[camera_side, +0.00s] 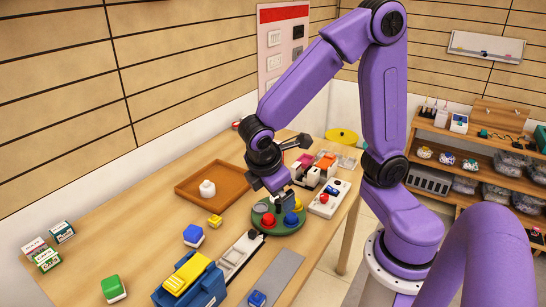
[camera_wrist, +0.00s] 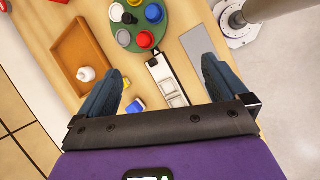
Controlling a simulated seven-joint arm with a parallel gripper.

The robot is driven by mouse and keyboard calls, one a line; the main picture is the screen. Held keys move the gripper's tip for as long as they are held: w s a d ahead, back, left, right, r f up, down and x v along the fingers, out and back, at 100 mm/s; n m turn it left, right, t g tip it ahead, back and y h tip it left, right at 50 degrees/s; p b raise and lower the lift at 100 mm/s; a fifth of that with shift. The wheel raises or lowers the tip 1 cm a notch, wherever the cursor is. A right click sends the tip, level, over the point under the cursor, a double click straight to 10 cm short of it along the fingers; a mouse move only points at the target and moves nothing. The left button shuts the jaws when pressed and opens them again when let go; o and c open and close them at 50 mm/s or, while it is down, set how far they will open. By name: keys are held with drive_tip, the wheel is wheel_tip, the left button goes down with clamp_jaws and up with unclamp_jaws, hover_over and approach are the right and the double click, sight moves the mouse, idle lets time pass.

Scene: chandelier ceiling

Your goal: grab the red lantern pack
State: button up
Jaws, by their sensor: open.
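I cannot tell for sure which thing is the red lantern pack. In the side view a small red-and-white box (camera_side: 34,245) stands at the table's far left, next to green-and-white boxes (camera_side: 47,260); its label is too small to read. My gripper (camera_side: 277,197) is over the green round tray (camera_side: 293,226), far to the right of those boxes. In the wrist view my gripper (camera_wrist: 163,66) is open, with nothing seen between its fingers. The small boxes do not show in the wrist view.
A brown tray (camera_side: 190,194) holds a white bottle (camera_side: 207,188). The round tray bears coloured pieces, including a red one (camera_side: 268,220). A blue crate (camera_side: 190,291) with a yellow top stands at the front. Red and orange items (camera_side: 325,162) stand behind my gripper. The left table has bare patches.

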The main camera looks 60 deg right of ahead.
drive_tip(key=w+d+f+n+h, duration=0.2)
drive_tip(key=w+d+f+h, duration=0.3)
drive_tip(key=w+d, duration=0.45)
drive_tip(key=w+d+f+n+h, duration=0.1)
drive_tip(key=w+d+f+h, duration=0.5)
drive_tip(key=w, duration=0.6)
drive_tip(key=d+f, duration=0.1)
drive_tip(key=d, duration=0.1)
drive_tip(key=w+d+f+n+h, duration=0.1)
drive_tip(key=d+f, duration=0.1)
drive_tip(key=d, duration=0.1)
drive_tip(key=w+d+f+n, duration=0.1)
drive_tip(key=d, duration=0.1)
drive_tip(key=shift+d+f+t+h, duration=0.25)
drive_tip(key=shift+d+t+h, duration=0.05)
drive_tip(key=shift+d+h, duration=0.1)
drive_tip(key=shift+d+f+n, duration=0.1)
drive_tip(key=shift+d+n, duration=0.2)
drive_tip(key=d, duration=0.8)
drive_tip(key=w+d, duration=0.1)
drive_tip(key=d, duration=0.3)
drive_tip(key=shift+w+d+r, duration=0.1)
drive_tip(key=shift+d+r, duration=0.1)
drive_tip(key=shift+d, duration=1.1)
drive_tip(key=shift+d+r, duration=0.15)
drive_tip(key=shift+d, duration=1.15)
drive_tip(key=shift+c, duration=0.3)
